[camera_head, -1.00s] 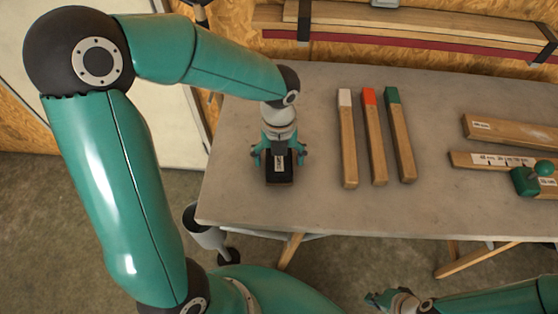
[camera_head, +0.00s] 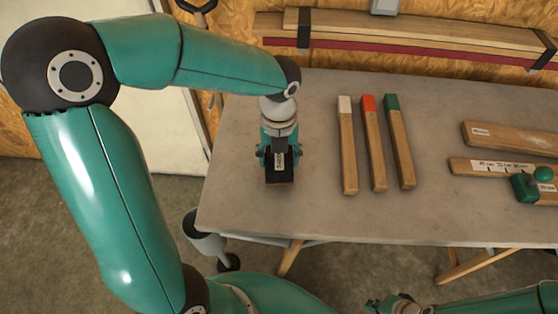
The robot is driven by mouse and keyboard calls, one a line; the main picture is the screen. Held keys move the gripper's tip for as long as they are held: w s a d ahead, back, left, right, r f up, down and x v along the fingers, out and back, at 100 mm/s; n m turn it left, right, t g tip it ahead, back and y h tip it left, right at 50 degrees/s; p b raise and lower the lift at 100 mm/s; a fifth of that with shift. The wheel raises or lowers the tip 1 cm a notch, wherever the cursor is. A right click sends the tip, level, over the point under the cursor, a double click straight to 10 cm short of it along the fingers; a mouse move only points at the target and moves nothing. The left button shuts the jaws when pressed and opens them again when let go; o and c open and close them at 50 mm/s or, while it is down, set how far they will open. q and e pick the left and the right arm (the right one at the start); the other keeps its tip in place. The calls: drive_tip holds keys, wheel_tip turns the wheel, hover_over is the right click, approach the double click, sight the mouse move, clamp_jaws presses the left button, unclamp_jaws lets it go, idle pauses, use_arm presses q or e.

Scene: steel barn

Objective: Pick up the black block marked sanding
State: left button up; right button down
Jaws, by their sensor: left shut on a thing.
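The black block (camera_head: 280,178) with a white label is at the left part of the grey table (camera_head: 320,217). The label's print is too small to read surely. My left gripper (camera_head: 279,158) is over the block from above, its fingers shut on the block's two sides. I cannot tell whether the block is clear of the tabletop. My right gripper (camera_head: 378,305) is low at the bottom edge, in front of the table and far from the block. Its fingers are too small to tell open from shut.
Three wooden sticks with white (camera_head: 345,145), red (camera_head: 373,145) and green (camera_head: 399,145) ends lie right of the block. Wooden boards (camera_head: 505,138) and a green-knobbed tool (camera_head: 526,186) lie at the right. A grey bin (camera_head: 205,236) stands by the table's left front. The front strip is clear.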

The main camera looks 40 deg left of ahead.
use_arm(q)
wheel_tip(320, 180, up, 17)
drive_tip(key=p, duration=0.1)
drive_tip(key=shift+f, duration=0.15)
drive_tip(key=o, duration=0.6)
drive_tip(key=shift+c, duration=0.2)
drive_tip(key=c, duration=0.3)
drive_tip(key=shift+f, duration=0.15)
drive_tip(key=shift+c, duration=0.2)
